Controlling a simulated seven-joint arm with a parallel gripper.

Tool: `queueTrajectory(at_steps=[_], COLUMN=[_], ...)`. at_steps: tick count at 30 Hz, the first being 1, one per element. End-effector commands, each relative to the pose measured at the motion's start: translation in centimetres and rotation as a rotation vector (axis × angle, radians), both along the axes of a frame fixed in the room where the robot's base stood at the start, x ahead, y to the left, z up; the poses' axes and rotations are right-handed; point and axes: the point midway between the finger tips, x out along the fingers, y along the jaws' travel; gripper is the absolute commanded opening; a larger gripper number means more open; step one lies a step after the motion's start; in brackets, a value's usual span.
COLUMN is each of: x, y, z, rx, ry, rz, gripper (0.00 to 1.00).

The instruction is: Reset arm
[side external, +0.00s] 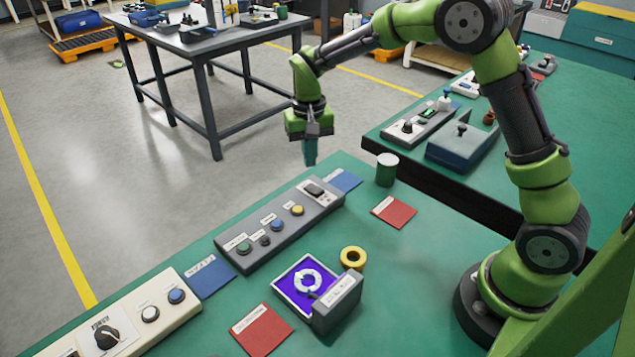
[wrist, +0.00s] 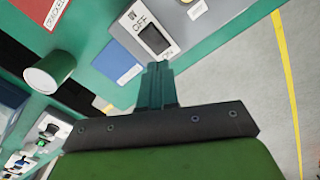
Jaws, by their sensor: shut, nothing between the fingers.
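My gripper (side external: 310,152) is shut and empty. It points down and hangs in the air above the far end of the grey button panel (side external: 262,248), near the table's far edge. In the wrist view the closed fingers (wrist: 158,82) reach toward the panel's black rocker switch (wrist: 153,38), which is marked OFF and ON. The fingers look apart from the panel and touch nothing that I can see.
The green table (side external: 375,270) holds a dark green cylinder (side external: 387,170), red cards (side external: 394,212), blue cards (side external: 209,277), a yellow ring (side external: 353,258), and a purple-screened tray (side external: 285,290) with a white ring (side external: 308,281). A cream knob panel (side external: 125,327) stands front left.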

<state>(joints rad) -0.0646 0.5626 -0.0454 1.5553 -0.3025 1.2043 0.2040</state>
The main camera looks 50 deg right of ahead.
Motion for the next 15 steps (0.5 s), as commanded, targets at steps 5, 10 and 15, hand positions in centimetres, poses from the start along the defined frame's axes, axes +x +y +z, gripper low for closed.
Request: queueTrajectory(at_steps=[5,10,15], x=[0.03,0.01,-0.13], y=[-0.02,-0.01,0.05], z=[0.74,0.74,0.31], rx=[-0.001,-0.001,0.003], ry=[-0.002,-0.001,-0.003], rz=[0.0,0.0,0.025], gripper=[0.0,0.0,0.0])
